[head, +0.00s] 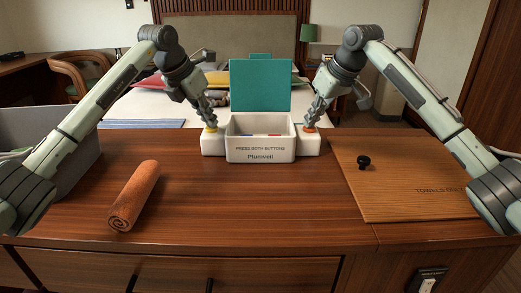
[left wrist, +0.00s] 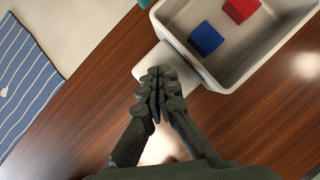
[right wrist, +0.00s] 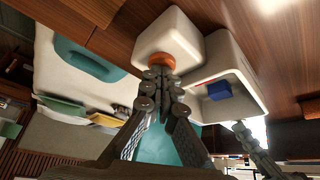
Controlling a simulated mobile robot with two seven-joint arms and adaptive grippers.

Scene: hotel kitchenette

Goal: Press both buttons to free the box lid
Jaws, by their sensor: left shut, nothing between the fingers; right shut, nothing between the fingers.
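The white box (head: 260,150) reads "PRESS BOTH BUTTONS" and "Plumveil" and stands on the wooden counter. Its teal lid (head: 261,86) stands upright, open, at the back. A yellow button (head: 210,129) tops the white block on the left, and an orange button (head: 310,129) tops the one on the right; it also shows in the right wrist view (right wrist: 162,60). My left gripper (head: 211,122) is shut and empty at the yellow button, which it hides in the left wrist view. My right gripper (head: 311,123) is shut and empty, its tips at the orange button.
Inside the box lie a blue block (left wrist: 206,38) and a red block (left wrist: 241,9). A rolled orange towel (head: 134,195) lies at the front left. A wooden board (head: 400,190) with a black knob (head: 364,162) lies at the right. A grey bin (head: 50,140) stands at the far left.

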